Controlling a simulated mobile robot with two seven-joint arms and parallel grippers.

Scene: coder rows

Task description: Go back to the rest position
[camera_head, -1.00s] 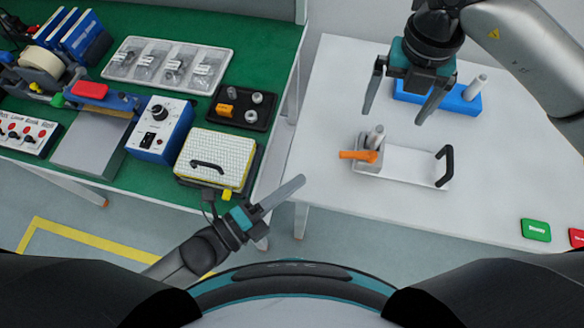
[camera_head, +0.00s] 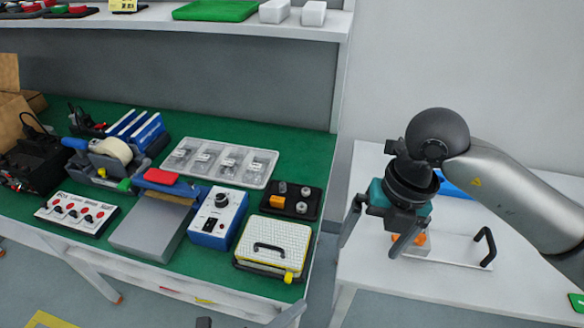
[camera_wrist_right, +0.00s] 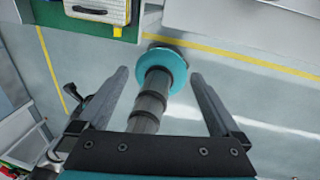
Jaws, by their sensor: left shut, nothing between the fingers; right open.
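My right gripper (camera_head: 370,248) is open, its two fingers spread with nothing between them. It hangs in front of the white table (camera_head: 365,280) in the head view, and its fingers also show apart in the right wrist view (camera_wrist_right: 160,75). My left gripper (camera_head: 289,316) shows only as a sliver of its shut fingers at the bottom edge of the head view, below the green bench. The rest of it is out of frame.
A white tray (camera_head: 459,251) with a black handle (camera_head: 488,247) and a partly hidden orange part lies behind the right gripper. A blue block (camera_head: 455,190) is partly hidden. A yellow-edged case (camera_head: 273,243) stands at the bench's right edge. Floor shows between bench and table.

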